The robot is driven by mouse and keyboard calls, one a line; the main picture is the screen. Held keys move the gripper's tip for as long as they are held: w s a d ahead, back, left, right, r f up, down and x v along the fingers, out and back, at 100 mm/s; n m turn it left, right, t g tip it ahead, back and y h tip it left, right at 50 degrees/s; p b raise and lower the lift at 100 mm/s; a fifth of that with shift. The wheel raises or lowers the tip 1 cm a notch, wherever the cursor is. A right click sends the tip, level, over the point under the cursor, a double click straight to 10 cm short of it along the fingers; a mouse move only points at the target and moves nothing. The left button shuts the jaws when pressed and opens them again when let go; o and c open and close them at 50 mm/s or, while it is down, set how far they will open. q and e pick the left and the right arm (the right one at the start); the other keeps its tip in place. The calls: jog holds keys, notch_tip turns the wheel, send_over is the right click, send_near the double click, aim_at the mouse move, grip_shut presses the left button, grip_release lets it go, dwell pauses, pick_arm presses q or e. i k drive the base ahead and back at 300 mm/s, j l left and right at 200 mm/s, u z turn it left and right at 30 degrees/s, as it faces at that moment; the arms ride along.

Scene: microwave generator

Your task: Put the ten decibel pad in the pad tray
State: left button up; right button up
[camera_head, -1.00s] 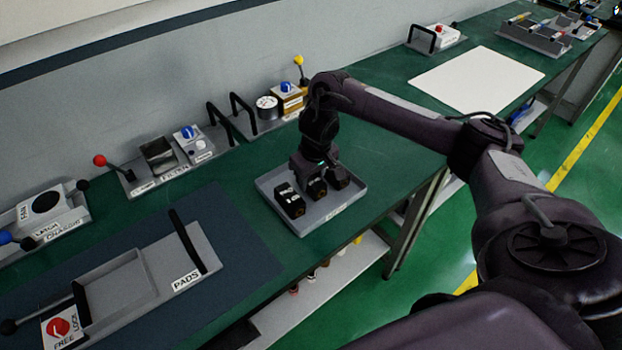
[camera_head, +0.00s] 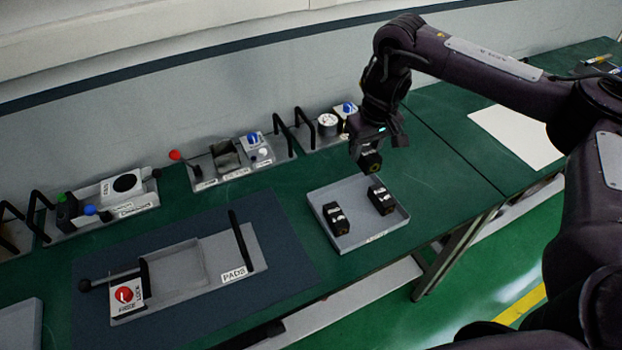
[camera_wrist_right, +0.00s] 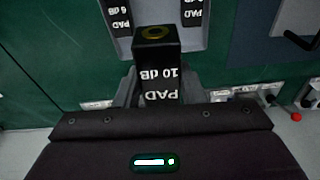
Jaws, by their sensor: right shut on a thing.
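My right gripper (camera_head: 372,150) is shut on a black block, the ten decibel pad (camera_head: 370,162), held above the back edge of the grey parts tray (camera_head: 352,247). In the right wrist view the pad (camera_wrist_right: 157,62) reads "PAD 10 dB" and has a yellow ring on its end. Two other black pads, a left one (camera_head: 336,219) and a right one (camera_head: 381,199), lie in that tray. The pad tray labelled PADS (camera_head: 190,270) is a grey fixture with a shallow recess, on the dark mat at the left. My left gripper is not in view.
A black handle (camera_head: 240,241) rises at the right end of the PADS fixture, and a red knob labelled FREE and LOCK (camera_head: 124,295) sits at its left. Fixtures with handles and levers (camera_head: 225,155) line the back. Green table is bare between mat and parts tray.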

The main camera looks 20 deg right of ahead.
aim_at(177, 273)
jog(key=j+u, duration=0.3)
jog(key=j, duration=0.5)
jog(key=j+u, duration=0.3)
jog(key=j, duration=0.5)
jog(key=k, duration=0.05)
